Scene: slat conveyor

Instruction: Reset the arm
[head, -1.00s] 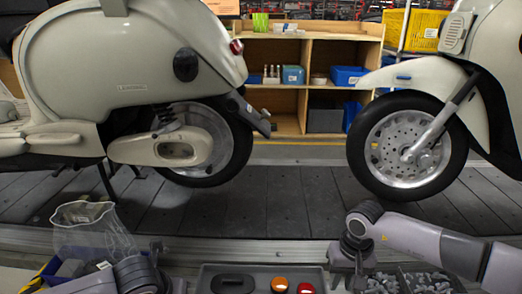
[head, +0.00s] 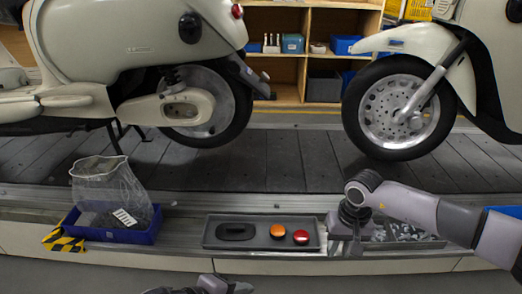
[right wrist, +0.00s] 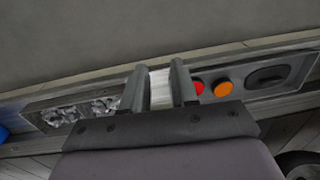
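My right gripper (head: 350,248) points down at the ledge, between a dark tray with buttons and bins of small metal parts. In the right wrist view its two fingers (right wrist: 158,88) are apart. A white ribbed thing (right wrist: 160,90) shows in the gap between them; no grip on it is clear. My left arm shows only as a grey piece (head: 210,286) at the bottom edge of the head view. Its fingers cannot be made out.
The dark tray (head: 212,236) holds an orange button (head: 277,231), a red button (head: 300,236) and a black oval piece (head: 235,231). A blue bin (head: 140,236) with a clear bag (head: 110,185) stands left. Scooters stand on the slat conveyor (head: 270,165) behind.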

